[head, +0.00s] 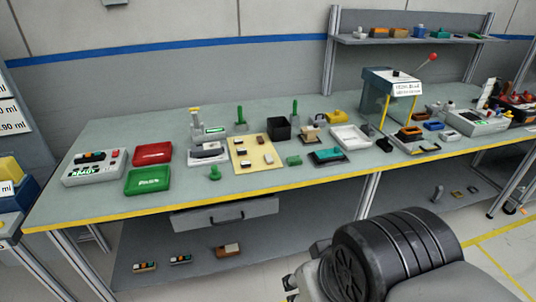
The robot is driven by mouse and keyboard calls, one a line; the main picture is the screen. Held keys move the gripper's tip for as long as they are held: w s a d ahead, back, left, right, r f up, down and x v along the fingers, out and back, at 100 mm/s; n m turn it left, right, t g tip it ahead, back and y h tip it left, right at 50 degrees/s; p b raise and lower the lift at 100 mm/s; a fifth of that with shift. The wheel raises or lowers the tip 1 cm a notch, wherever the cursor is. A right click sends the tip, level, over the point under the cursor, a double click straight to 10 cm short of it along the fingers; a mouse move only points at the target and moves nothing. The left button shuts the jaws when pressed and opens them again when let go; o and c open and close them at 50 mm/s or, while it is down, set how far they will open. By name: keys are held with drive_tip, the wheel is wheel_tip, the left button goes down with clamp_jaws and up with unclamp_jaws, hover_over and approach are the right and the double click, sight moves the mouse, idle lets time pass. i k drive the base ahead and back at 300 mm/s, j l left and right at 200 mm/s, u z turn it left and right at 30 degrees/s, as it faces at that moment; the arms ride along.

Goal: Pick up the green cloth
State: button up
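A small green piece (293,160) lies on the grey-green workbench (100,200), near its middle, between a cream board and a teal item on a black base. It may be the green cloth, but it is too small to tell. Another small green item (214,173) sits to the left, near the front of the bench, and its kind is also unclear. A teal piece (327,155) lies on a dark base to the right. My gripper cannot be made out; only a dark, ribbed part of my arm shows at the lower right, in front of the bench.
Red (153,154) and green (148,181) trays lie at the left beside a button box (94,167). A black bin (277,127), a white tray (352,137) and a lever press (391,92) crowd the bench. A drawer (224,215) hangs under the front edge.

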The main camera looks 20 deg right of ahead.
sight(293, 160)
drive_tip(key=i+l, duration=0.35)
drive_tip(key=i, duration=0.15)
drive_tip(key=i+l, duration=0.35)
drive_tip(key=i, duration=0.2)
drive_tip(key=i+l, duration=0.35)
drive_tip(key=i, duration=0.15)
